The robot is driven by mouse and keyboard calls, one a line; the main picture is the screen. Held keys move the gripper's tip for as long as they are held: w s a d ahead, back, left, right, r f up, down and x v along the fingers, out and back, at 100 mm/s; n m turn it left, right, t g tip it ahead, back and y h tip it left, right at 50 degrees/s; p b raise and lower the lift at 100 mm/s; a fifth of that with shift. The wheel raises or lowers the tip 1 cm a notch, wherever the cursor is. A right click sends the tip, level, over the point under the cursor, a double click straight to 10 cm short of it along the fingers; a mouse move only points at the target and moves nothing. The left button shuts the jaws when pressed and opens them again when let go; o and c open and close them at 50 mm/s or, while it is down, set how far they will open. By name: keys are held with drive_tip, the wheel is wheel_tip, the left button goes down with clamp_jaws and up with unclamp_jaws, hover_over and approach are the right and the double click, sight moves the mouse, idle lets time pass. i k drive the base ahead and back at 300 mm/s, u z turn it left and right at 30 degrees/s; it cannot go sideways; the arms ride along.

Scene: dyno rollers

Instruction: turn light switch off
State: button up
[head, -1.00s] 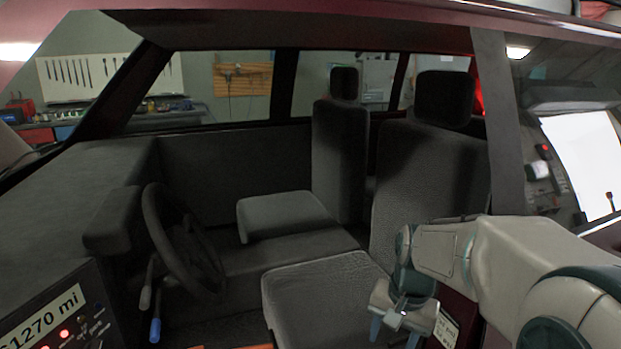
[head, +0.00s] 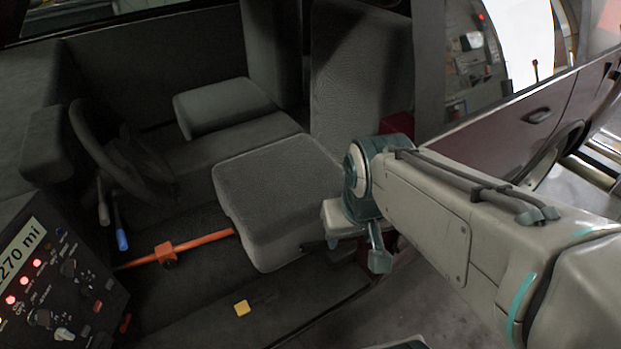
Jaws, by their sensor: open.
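A dark control panel (head: 88,290) stands at the lower left, with a mileage label, lit red lamps (head: 24,281), black knobs and a white-tipped knob (head: 65,334). Its small markings are unreadable, so I cannot tell which control is the light switch or how it is set. My gripper (head: 356,252) is open and empty, pointing down by the right edge of the front seat cushion. It is well to the right of the panel and apart from it.
The seat cushion (head: 275,200) lies between my gripper and the panel. The steering wheel (head: 105,165) and two stalks, one blue-tipped (head: 122,239), are at left.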

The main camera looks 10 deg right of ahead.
sight(69, 269)
drive_tip(key=u, duration=1.95)
drive_tip(key=k, duration=0.4)
drive_tip(key=z, duration=0.25)
drive_tip(key=i, duration=0.85)
drive_tip(key=z, duration=0.85)
